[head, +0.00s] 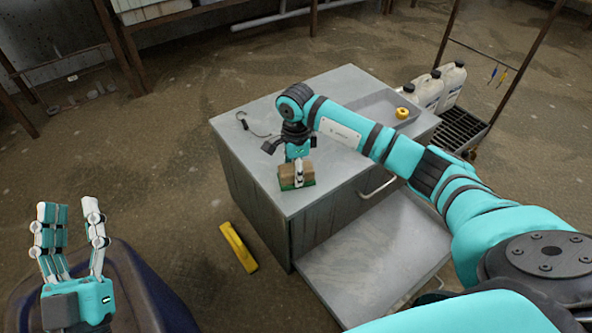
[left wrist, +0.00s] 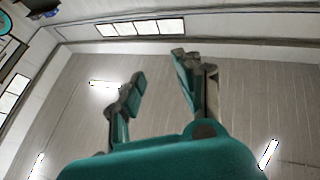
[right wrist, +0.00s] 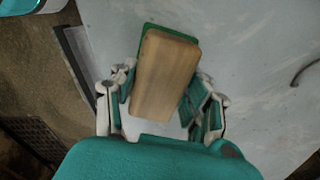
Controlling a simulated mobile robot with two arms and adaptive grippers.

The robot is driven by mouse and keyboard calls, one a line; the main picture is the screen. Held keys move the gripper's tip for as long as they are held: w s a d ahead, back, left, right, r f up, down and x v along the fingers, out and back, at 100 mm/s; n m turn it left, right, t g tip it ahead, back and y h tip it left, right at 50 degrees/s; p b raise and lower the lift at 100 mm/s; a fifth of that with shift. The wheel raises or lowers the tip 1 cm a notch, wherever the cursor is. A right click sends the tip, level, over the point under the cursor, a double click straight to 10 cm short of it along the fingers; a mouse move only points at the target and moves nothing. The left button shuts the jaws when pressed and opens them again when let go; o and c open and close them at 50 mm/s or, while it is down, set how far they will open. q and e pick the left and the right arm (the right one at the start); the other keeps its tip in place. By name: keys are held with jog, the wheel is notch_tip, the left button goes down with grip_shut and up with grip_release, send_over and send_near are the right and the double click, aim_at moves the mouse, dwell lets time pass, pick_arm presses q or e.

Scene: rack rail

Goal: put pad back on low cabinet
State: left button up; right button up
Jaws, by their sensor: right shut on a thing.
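The pad (head: 297,175) is a tan block with a green underside. It is at the front part of the top of the low grey cabinet (head: 335,95). My right gripper (head: 298,166) is above the pad and shut on it. In the right wrist view the pad (right wrist: 166,78) sits between the fingers, its tan face toward the camera and a green edge showing. Whether its underside touches the cabinet top is hard to tell. My left gripper (head: 75,222) is raised at the lower left, fingers apart and empty; the left wrist view shows only ceiling between its fingers (left wrist: 160,85).
A drawer (head: 385,250) stands open at the cabinet's front. A yellow tool (head: 238,247) lies on the floor beside it. A yellow ring (head: 402,113) is in a shallow recess on the top, and a dark hook-shaped item (head: 252,125) lies at its far left. White jugs (head: 440,88) stand behind.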

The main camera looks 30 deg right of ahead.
jog(key=shift+f, duration=0.1)
jog(key=o, duration=1.2)
